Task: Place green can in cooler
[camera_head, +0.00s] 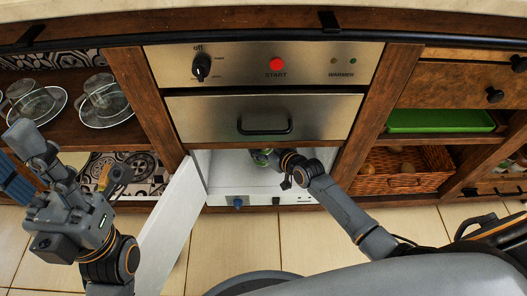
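The cooler (226,172) is a white compartment below the steel drawer. Its white door (172,225) is swung open to the left. My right arm reaches into the cooler, and my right gripper (268,158) is inside the opening. A small green part of what looks like the green can (260,152) shows at the gripper's tip, just under the top edge of the opening. The rest of it is hidden, and I cannot tell if the fingers are closed on it. My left gripper (32,145) is raised at the left, away from the cooler, its fingers hard to make out.
A steel panel with a knob (201,67) and a red start button (277,64) sits above the drawer (262,118). Glass dishes (104,101) stand on the left shelf. A green tray (440,120) and a wicker basket (403,170) are on the right.

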